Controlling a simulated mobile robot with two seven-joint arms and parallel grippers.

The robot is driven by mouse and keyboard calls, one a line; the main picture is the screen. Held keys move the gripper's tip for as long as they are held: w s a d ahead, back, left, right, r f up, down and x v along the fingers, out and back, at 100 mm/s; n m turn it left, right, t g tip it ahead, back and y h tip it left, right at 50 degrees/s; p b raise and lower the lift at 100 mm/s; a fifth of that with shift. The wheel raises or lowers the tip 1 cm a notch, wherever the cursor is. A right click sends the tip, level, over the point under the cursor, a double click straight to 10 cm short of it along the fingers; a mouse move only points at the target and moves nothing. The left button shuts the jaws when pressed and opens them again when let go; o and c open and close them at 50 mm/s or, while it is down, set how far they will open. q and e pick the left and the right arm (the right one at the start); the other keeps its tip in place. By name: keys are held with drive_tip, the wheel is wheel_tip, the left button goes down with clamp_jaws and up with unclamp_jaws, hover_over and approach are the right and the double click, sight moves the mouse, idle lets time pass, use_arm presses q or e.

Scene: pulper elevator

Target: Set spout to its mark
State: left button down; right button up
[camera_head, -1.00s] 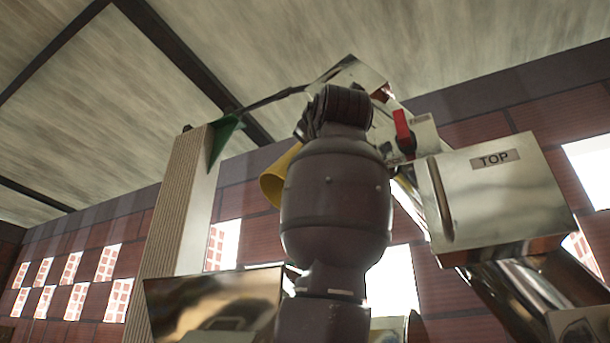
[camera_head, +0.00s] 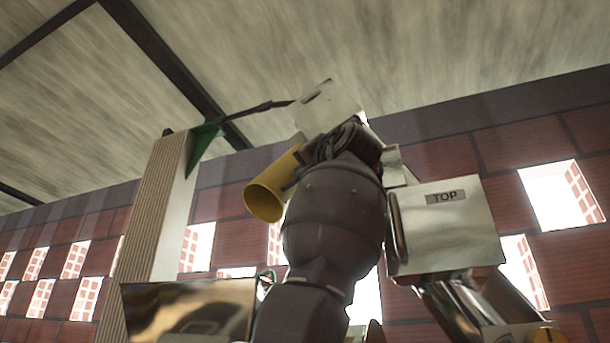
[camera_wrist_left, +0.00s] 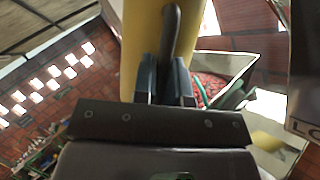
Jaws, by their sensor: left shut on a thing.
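The spout appears as a yellow tube (camera_head: 264,198) in the head view, its open round end tilted down to the left. It also fills the top middle of the left wrist view (camera_wrist_left: 143,35). My left gripper (camera_wrist_left: 166,88) is shut on a dark handle (camera_wrist_left: 171,30) that stands along the front of the yellow tube. In the head view my dark left arm hides the grip and part of the tube. I cannot make out a mark for the spout. My right gripper is not in view.
A metal box labelled TOP (camera_head: 437,225) stands to the right of my arm. A ribbed pale post (camera_head: 150,205) with a green piece (camera_head: 203,142) rises at the left. The wrist view shows a metal bin with red contents (camera_wrist_left: 210,84) behind the fingers.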

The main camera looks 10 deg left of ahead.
use_arm(q)
drive_tip(key=c, duration=1.2)
unclamp_jaws()
drive_tip(key=shift+s, duration=0.1)
